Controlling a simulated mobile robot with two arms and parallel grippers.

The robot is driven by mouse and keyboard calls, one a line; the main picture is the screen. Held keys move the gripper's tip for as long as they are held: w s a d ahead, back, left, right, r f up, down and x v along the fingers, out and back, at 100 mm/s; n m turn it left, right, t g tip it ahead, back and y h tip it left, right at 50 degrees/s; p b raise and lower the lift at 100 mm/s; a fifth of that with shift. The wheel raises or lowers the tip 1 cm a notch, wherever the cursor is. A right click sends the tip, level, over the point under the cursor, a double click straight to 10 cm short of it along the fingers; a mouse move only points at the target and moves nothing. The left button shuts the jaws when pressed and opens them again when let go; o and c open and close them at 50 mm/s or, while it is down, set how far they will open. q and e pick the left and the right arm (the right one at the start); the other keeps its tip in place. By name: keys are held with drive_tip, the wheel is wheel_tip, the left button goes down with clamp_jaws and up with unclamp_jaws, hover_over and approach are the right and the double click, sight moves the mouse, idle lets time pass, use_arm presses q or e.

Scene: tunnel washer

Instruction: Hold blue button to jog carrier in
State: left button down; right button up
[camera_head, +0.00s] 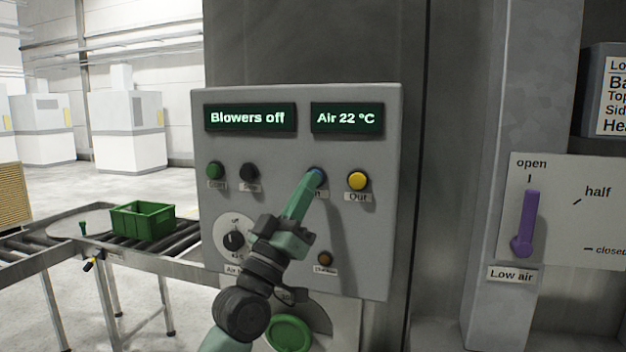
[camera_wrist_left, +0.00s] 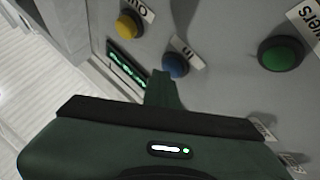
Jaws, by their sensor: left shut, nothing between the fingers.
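The blue button (camera_head: 318,176) sits on the grey control panel (camera_head: 290,148), left of the yellow "Out" button (camera_head: 358,181). My left gripper (camera_head: 314,180) is shut and empty, with its fingertips at the blue button, covering much of it and part of its "In" label. In the left wrist view the blue button (camera_wrist_left: 176,65) shows just beyond the fingertips (camera_wrist_left: 162,76). I cannot tell whether the tips touch it or whether it is pressed in. The displays above read "Blowers off" (camera_head: 250,118) and "Air 22 °C" (camera_head: 346,118). My right gripper is not in view.
Green (camera_head: 216,171) and black (camera_head: 249,172) buttons and a rotary knob (camera_head: 234,240) are on the panel's left. A purple lever (camera_head: 527,222) stands at "open" on the right. A green crate (camera_head: 142,221) sits on a roller conveyor (camera_head: 185,240) at left.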

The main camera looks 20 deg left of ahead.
use_arm(q)
drive_tip(key=shift+s, duration=0.15)
drive_tip(key=shift+s+p, duration=0.45)
drive_tip(key=shift+s, duration=0.3)
drive_tip(key=shift+s, duration=0.1)
drive_tip(key=s+p, duration=0.2)
drive_tip(key=s, duration=0.2)
drive_tip(key=shift+s+a, duration=0.1)
drive_tip(key=shift+s, duration=0.3)
